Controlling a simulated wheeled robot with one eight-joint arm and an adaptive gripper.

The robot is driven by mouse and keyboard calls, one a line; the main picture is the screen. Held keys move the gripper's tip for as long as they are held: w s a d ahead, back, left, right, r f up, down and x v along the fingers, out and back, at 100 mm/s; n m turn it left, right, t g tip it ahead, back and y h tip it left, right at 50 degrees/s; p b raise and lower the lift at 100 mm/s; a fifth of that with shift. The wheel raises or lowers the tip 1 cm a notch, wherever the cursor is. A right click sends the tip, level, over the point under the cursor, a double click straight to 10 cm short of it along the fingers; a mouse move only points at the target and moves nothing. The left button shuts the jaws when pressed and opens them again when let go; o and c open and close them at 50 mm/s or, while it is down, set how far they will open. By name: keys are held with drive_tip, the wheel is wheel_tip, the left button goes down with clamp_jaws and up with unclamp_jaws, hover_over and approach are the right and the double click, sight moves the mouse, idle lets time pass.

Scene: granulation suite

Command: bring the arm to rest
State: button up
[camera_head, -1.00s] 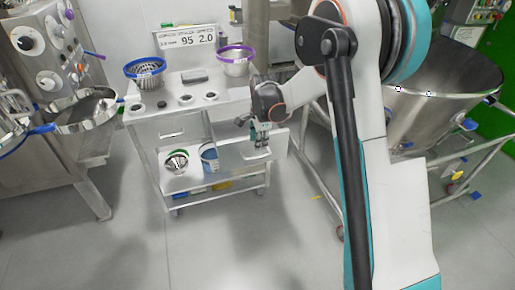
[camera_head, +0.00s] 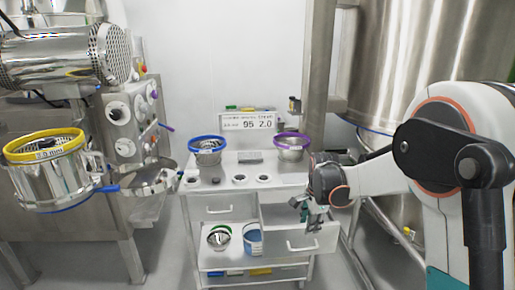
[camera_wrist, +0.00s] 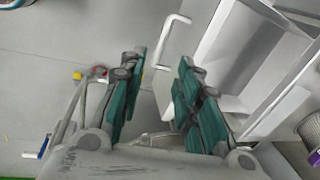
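My gripper (camera_head: 315,222) hangs in front of the right part of the trolley, close to the pulled-out drawer (camera_head: 318,238). In the wrist view its two green-padded fingers (camera_wrist: 160,88) are spread apart, with nothing held between them. The drawer's white handle (camera_wrist: 172,42) shows beyond the fingertips, and the open drawer (camera_wrist: 232,50) lies to the right. Whether a finger touches the drawer cannot be told. My arm comes in from the right of the head view, with its forearm nearly level.
A yellow-rimmed vessel (camera_head: 48,178) and machine stand left. A large steel vessel (camera_head: 420,60) stands behind my arm. Floor is clear before the trolley.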

drive_tip(key=s+r+n+t, duration=0.2)
drive_tip(key=s+r+n, duration=0.6)
drive_tip(key=s+r, duration=0.7)
drive_tip(key=s+a+f+n+t, duration=0.1)
drive_tip(key=s+n, duration=0.7)
drive_tip(key=s, duration=1)
drive_tip(key=shift+f+t, duration=0.9)
